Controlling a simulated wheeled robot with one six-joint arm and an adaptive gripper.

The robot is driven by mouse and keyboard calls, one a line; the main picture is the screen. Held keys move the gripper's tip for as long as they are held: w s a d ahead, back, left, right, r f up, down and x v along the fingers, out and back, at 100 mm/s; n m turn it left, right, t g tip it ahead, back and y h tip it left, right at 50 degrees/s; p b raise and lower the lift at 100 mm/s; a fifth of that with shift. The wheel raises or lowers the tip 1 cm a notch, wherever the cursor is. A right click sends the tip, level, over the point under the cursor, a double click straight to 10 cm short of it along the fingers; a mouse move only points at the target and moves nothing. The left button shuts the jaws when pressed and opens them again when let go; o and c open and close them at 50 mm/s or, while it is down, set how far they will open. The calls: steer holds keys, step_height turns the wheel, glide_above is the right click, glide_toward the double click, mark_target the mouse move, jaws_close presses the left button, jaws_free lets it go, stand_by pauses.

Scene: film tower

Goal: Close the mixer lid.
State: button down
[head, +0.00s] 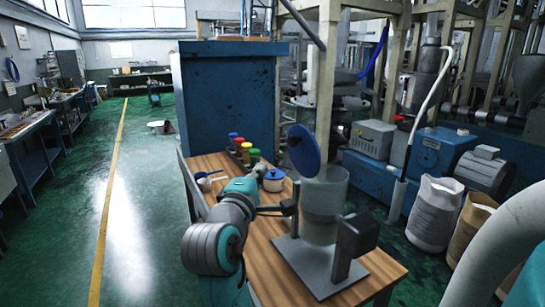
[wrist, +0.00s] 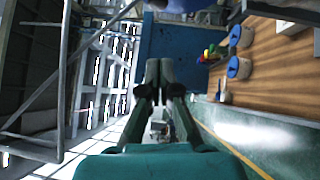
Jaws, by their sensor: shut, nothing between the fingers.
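The mixer stands on the wooden table, with a grey base plate (head: 306,268), a clear cylindrical bowl (head: 322,207) and a dark motor block (head: 357,235) on its right. Its round blue lid (head: 304,151) is tilted up, nearly upright, above the bowl's left rim. A blue-grey shape at that view's top edge may be the lid.
The wooden table (head: 212,163) also holds a blue-lidded pot (head: 273,181), a small blue-topped cup (head: 201,176) and a row of colored-cap bottles (head: 243,150). A blue cabinet (head: 228,100) stands behind. White and brown sacks (head: 436,211) stand at right. Green floor at left is open.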

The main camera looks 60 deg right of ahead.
glide_toward(289, 141)
steer(key=w+d, duration=0.2)
steer(key=w, duration=0.1)
steer(key=shift+s+d+r, duration=0.1)
steer(key=shift+s+d, duration=0.1)
steer(key=shift+d, duration=0.5)
steer(key=shift+s+d+r, duration=0.1)
steer(key=shift+s+d, duration=0.15)
steer(key=shift+d, duration=0.4)
steer(key=shift+s+d+r, duration=0.1)
steer(key=shift+s+d, duration=0.1)
steer(key=shift+d, duration=0.5)
